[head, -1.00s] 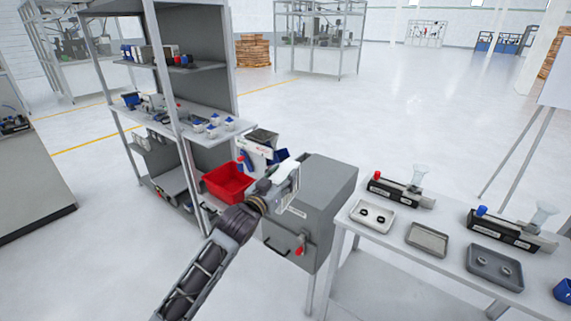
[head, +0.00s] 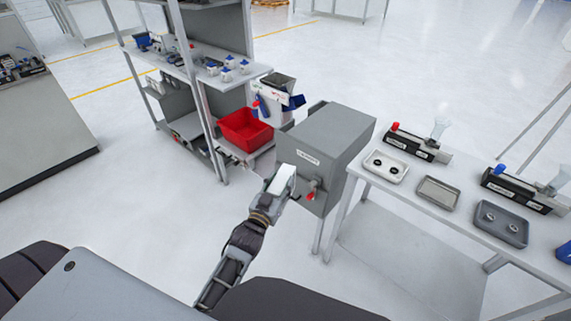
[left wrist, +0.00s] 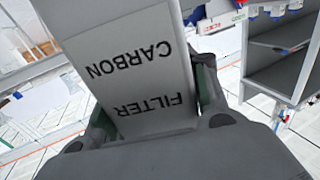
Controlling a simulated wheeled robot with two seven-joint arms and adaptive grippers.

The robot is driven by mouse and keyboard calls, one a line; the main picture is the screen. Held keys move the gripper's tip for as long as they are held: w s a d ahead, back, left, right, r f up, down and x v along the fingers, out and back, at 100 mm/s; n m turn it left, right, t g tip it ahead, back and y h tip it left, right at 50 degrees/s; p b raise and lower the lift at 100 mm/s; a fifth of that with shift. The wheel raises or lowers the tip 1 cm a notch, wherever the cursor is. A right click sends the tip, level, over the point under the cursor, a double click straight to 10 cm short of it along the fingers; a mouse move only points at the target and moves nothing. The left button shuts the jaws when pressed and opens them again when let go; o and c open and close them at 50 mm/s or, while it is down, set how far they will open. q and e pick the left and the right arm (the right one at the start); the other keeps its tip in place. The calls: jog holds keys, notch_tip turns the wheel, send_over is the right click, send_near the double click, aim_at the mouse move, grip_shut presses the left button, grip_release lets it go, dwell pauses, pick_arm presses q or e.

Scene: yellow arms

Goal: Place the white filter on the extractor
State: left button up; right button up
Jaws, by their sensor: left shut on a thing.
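The white filter (head: 284,179) is a white block held by my left gripper (head: 276,188). In the left wrist view the filter (left wrist: 132,67) fills the space between the fingers, and its face reads "CARBON FILTER" upside down. My left gripper (left wrist: 155,125) is shut on it. In the head view the filter is in front of the lower left part of a grey box-shaped unit (head: 325,150) with a label and a red-tipped handle, which may be the extractor. I cannot tell whether the filter touches it. My right gripper is not in view.
A red bin (head: 246,130) stands left of the grey unit, next to a metal shelf rack (head: 205,115) with small parts. A white table (head: 400,205) on the right holds trays and devices with red and blue knobs.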

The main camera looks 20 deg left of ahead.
pick_arm(q)
jog(key=shift+y, duration=0.3)
jog(key=s+f, duration=0.1)
jog(key=f, duration=0.1)
jog(key=s+f, duration=0.1)
jog(key=s, duration=0.1)
jog(key=shift+s+f, duration=0.2)
jog(key=shift+f, duration=0.2)
jog(key=shift+s+f, duration=0.35)
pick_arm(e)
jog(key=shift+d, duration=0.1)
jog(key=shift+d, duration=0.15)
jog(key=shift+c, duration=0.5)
